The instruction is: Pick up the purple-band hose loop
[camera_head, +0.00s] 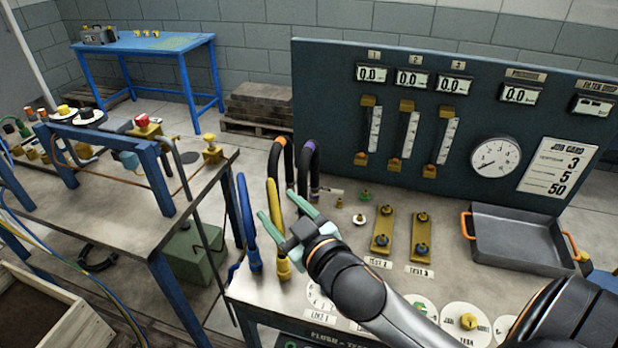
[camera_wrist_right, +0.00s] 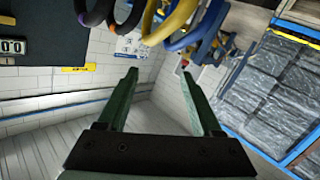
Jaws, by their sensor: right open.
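The purple-band hose loop (camera_head: 312,150) is a dark arch standing at the back left of the test bench, the rightmost of several hose loops. My right gripper (camera_head: 277,204) is open and empty, its green fingers in front of the yellow hose loop (camera_head: 272,200). The purple-band loop is beyond the fingertips, and its lower part is partly hidden. In the right wrist view, my right gripper (camera_wrist_right: 158,74) is open with nothing between its fingers. Several loops cross the top edge there, including a yellow one (camera_wrist_right: 172,25). My left gripper is not in view.
A blue hose loop (camera_head: 246,222) and an orange-band loop (camera_head: 286,155) stand close by. A dark gauge panel (camera_head: 400,60) rises behind the bench. A grey tray (camera_head: 520,245) sits at the right. A blue-framed table (camera_head: 160,185) is at the left, with a gap between.

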